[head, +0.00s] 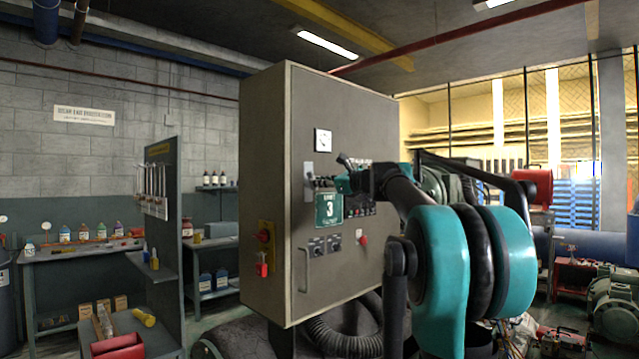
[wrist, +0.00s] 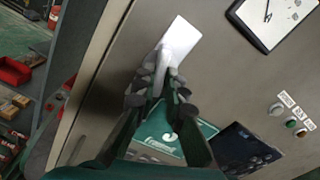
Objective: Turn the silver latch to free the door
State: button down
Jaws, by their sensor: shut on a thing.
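The silver latch (wrist: 182,38) is a pale plate with a lever, mounted on the grey cabinet door (head: 350,110). In the head view the latch plate (head: 308,168) shows near the door's left side, partly covered by my gripper. My gripper (wrist: 157,88) is shut on the lever of the latch, its two dark fingers on either side of it. In the head view my gripper (head: 318,182) reaches the latch from the right. The lever's lower end is hidden between the fingers. The door lies flush with the cabinet.
A door handle (head: 303,270), a red button (head: 363,240) and a red padlock (head: 262,269) are lower. A tool panel (head: 160,230) stands left.

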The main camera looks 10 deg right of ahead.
jog(key=n, duration=0.4)
dwell(0.3)
jog(key=n, duration=0.5)
dwell(0.4)
